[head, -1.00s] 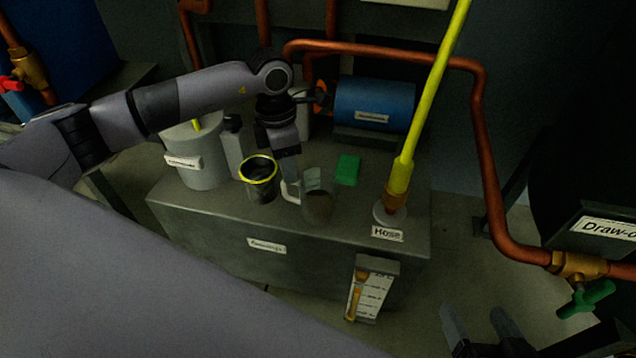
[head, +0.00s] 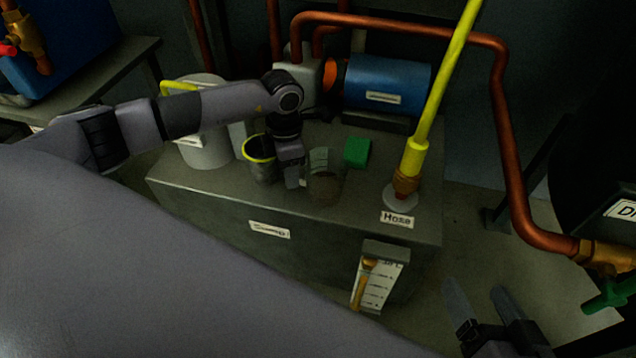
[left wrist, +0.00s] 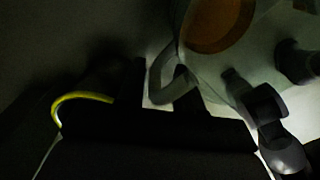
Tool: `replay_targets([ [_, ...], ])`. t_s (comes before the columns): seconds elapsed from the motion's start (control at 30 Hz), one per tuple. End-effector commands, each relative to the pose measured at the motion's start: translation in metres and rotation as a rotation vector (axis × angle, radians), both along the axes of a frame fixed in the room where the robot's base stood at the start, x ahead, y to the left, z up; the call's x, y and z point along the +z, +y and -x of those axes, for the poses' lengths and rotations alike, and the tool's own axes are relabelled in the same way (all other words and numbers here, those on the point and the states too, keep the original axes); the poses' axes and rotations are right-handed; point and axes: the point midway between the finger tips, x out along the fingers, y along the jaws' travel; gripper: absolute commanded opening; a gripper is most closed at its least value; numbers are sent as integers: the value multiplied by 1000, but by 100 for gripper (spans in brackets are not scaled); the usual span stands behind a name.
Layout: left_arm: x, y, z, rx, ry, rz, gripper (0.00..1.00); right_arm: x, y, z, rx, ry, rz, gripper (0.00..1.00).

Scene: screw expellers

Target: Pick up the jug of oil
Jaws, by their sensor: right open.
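The jug of oil (head: 325,187) is a clear jug with brownish oil inside, standing upright on the grey tank top. In the left wrist view the jug (left wrist: 240,65) shows amber oil and a pale handle (left wrist: 164,88). My left gripper (head: 293,183) is low at the jug's left side and hides most of the handle in the head view. In the left wrist view its dark fingers (left wrist: 162,85) are apart, with the handle between them; whether they touch it is unclear. My right gripper (head: 478,292) is open and empty at the lower right.
A dark yellow-rimmed cup (head: 260,163) stands just left of my left gripper. A green block (head: 357,152) lies behind the jug. A yellow hose (head: 427,122) rises at the right.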

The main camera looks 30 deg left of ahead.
Motion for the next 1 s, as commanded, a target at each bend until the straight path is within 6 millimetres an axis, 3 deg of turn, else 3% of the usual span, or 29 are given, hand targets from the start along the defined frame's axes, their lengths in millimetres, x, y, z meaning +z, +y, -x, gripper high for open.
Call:
replay_targets([
  [0.07,-8,0,0,1,-1,0,36,-2,-3,2,-4,-12,14,81],
  [0.27,-7,0,-1,0,-2,1,36,0,-3,2,-6,-16,16,81],
  [0.4,-7,0,0,0,-2,1,0,0,-3,2,-6,-16,16,81],
  [1.0,-1,0,-1,0,-4,1,0,0,-3,2,-4,-8,13,81],
])
